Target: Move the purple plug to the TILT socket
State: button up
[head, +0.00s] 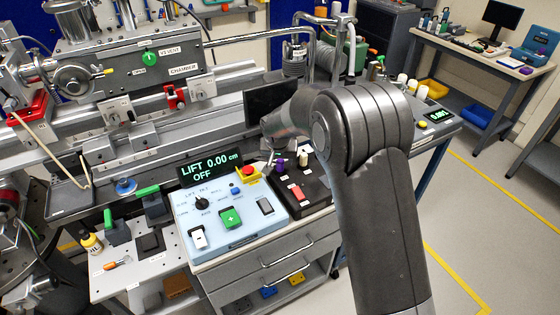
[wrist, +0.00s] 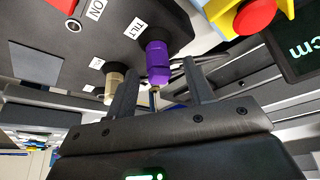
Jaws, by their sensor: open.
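My gripper (wrist: 160,68) is open, with one finger on each side of the plug and visible gaps. In the head view the purple plug (head: 280,164) stands at the back of the dark panel.
A beige plug (wrist: 115,84) stands close beside the left finger; it also shows in the head view (head: 303,158). The light blue control box (head: 235,225), with its red stop button (head: 248,170) and LIFT display (head: 210,167), adjoins the panel on the left.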

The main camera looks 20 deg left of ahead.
jog(key=a+v, duration=0.1)
jog(key=v, duration=0.8)
jog(key=s+d+r, duration=0.3)
jog(key=d+r, duration=0.2)
jog(key=d, duration=0.2)
jog(key=s+d+r+m, duration=0.1)
jog(key=s+d+r, duration=0.25)
jog(key=d, duration=0.45)
jog(key=s+d+r, duration=0.3)
jog(key=d+r, duration=0.2)
jog(key=d, duration=0.2)
jog(key=s+d, duration=0.7)
jog(key=s, duration=0.3)
jog(key=s+d+m+t, duration=0.1)
jog(key=s+d, duration=0.7)
jog(key=s, duration=0.3)
jog(key=shift+s+r+h, duration=0.2)
jog(key=shift+h, duration=0.2)
